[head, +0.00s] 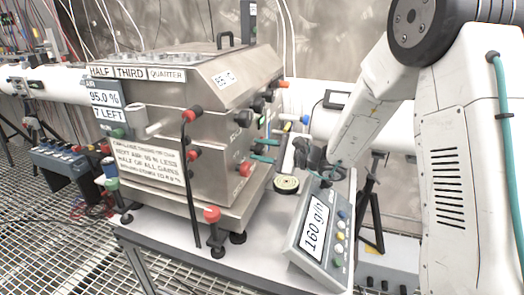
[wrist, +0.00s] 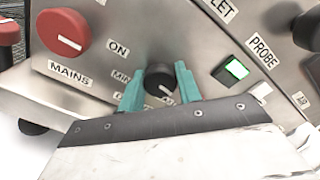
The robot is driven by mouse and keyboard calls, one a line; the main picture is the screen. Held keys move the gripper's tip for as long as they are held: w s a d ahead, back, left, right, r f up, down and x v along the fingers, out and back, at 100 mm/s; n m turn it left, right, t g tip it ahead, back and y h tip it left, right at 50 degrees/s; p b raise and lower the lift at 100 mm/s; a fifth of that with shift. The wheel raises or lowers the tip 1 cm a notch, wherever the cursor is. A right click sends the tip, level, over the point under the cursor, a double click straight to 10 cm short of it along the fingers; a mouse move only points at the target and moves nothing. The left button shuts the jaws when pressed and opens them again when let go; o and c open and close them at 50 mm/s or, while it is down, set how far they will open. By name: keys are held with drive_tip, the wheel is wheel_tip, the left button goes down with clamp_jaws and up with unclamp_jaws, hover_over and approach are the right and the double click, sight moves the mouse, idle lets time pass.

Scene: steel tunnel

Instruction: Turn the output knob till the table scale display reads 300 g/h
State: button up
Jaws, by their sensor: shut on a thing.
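The table scale (head: 322,240) stands on the table at the right of the steel box, and its tilted display reads 160 g/h. In the wrist view, my gripper (wrist: 160,85) has its two teal fingers shut on a small black knob (wrist: 158,75) with a white pointer line. The line slants down to the right. The label below the knob is mostly hidden by my gripper; "MIN" shows at its left. In the head view, my gripper (head: 262,150) reaches the box's right face, and I cannot make out the held knob clearly.
The steel box (head: 205,95) carries a red MAINS knob (wrist: 63,32) left of the held knob. A lit green switch (wrist: 236,68) and a PROBE label are at the right. Red-capped posts stand in front.

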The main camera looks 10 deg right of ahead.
drive_tip(key=m, duration=0.6)
drive_tip(key=shift+f, duration=0.1)
drive_tip(key=m, duration=0.6)
idle(0.4)
drive_tip(key=o, duration=1)
drive_tip(key=v, duration=0.8)
